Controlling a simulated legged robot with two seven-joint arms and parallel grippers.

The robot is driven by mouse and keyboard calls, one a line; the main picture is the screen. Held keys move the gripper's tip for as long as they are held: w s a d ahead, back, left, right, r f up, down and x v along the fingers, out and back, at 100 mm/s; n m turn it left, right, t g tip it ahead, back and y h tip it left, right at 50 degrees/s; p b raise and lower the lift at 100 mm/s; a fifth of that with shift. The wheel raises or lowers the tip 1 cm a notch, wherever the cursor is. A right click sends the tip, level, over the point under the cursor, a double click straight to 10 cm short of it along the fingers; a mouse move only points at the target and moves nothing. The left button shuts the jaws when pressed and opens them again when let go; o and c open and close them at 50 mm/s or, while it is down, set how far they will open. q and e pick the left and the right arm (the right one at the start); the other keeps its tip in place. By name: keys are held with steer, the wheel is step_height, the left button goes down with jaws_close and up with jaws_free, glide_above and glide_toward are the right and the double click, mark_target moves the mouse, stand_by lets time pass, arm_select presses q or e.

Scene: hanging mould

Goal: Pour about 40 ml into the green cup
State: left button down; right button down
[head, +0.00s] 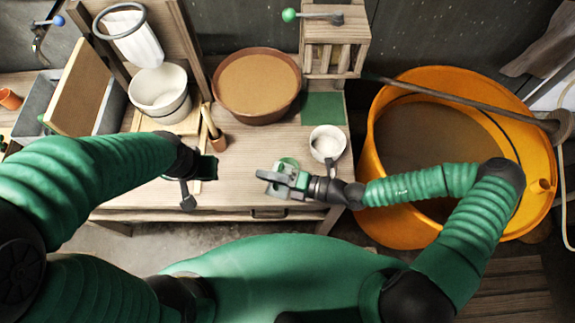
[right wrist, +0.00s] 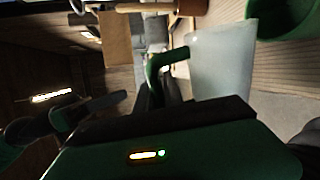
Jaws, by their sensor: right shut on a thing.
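The green cup (head: 288,162) stands on the wooden bench, its rim partly hidden behind my right gripper (head: 277,181). A green rounded thing, which looks like the same cup (right wrist: 287,18), shows at the top right of the right wrist view. My right gripper is shut on a pale, cloudy vessel (right wrist: 222,58), held close beside the cup. The vessel looks tilted in the wrist view; its contents and any pouring stream cannot be made out.
A brown bowl of tan liquid (head: 255,84) and a white pot (head: 160,92) stand at the back. A white cup (head: 327,143) stands right of the green cup. A large orange tub (head: 545,165) is at the right. The bench front between my grippers is clear.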

steer(key=shift+w+r+m, duration=0.2)
steer(key=shift+m, duration=0.1)
stand_by(0.4)
